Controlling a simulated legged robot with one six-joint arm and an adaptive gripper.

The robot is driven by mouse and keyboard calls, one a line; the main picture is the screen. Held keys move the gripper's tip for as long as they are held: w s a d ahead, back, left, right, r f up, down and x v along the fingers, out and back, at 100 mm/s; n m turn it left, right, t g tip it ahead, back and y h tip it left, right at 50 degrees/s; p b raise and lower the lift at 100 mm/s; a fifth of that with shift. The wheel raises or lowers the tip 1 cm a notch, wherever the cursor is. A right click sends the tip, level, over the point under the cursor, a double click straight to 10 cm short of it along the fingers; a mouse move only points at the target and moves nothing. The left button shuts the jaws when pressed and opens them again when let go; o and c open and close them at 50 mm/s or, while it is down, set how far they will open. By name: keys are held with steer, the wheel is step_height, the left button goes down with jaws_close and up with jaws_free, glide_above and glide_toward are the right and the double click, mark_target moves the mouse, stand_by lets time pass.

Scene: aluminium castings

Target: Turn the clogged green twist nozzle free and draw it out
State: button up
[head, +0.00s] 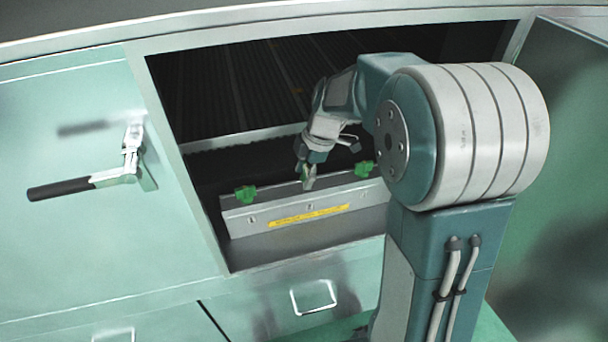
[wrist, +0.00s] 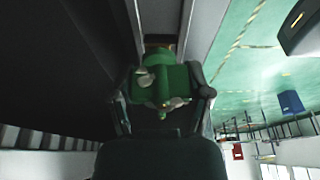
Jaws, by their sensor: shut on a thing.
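A green twist nozzle (wrist: 165,82) sits between the two fingers of my gripper (wrist: 165,100) in the wrist view. My gripper is shut on it. In the head view my gripper (head: 308,180) is at the top edge of a grey metal bar (head: 240,220), near its middle. There the held nozzle is mostly hidden by the fingers. Two other green nozzles stand on the bar, one on the left (head: 245,194) and one on the right (head: 364,169). I cannot tell whether the held nozzle is still seated in the bar.
The bar has a yellow label (head: 308,215) and stands inside a green cabinet opening (head: 180,165). A dark ribbed bed (head: 240,95) lies behind it. A black-handled lever (head: 90,184) is on the left panel. A drawer handle (head: 313,298) is below. The opening's side frames bound the space.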

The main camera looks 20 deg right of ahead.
mark_target(305, 176)
steer(key=shift+r, duration=2.25)
